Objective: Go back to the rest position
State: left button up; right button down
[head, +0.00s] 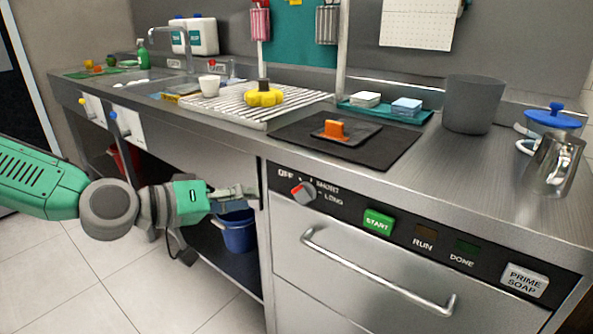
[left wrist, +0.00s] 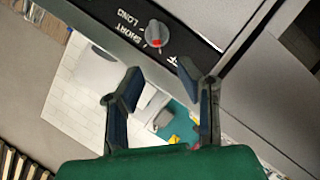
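My left arm comes in from the left in the head view. My left gripper (head: 240,194) is in front of the counter, low beside the dishwasher's left front edge, near the red-marked dial (head: 303,192). In the left wrist view its two fingers (left wrist: 161,72) stand apart with nothing between them, so it is open and empty. The dial (left wrist: 156,34) shows beyond the fingertips there. I cannot tell whether a fingertip touches the dishwasher front. My right gripper is in neither view.
The steel counter holds a drying rack (head: 225,107) with a yellow lobed object (head: 264,94) and a white cup (head: 209,86). A black mat (head: 388,157), grey bin (head: 473,104) and metal pitcher (head: 551,165) stand right. A blue bucket (head: 238,234) sits below. Floor at left is clear.

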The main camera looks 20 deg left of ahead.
pick_arm(q)
jog(key=shift+f, duration=0.15)
jog(key=s+d+f+g+y+p, duration=0.1)
jog(key=s+f+g+y+p, duration=0.15)
jog(key=s+f, duration=0.45)
jog(key=s+d+f+g+y+p, duration=0.15)
jog(key=s+f+g, duration=0.25)
jog(key=f, duration=0.6)
jog(key=s+a+f+m+g+y+p, duration=0.1)
jog(key=s+a+f+g+y+p, duration=0.1)
jog(key=s, duration=0.6)
jog(key=s+a+f+m+g+y+p, duration=0.2)
jog(key=s+a+f+y, duration=0.1)
jog(key=s+f, duration=0.4)
jog(key=shift+s+a+f+g, duration=0.15)
jog(key=shift+s+a+g, duration=0.3)
jog(key=shift+s, duration=0.55)
jog(key=shift+o, duration=0.3)
jog(key=shift+w, duration=0.15)
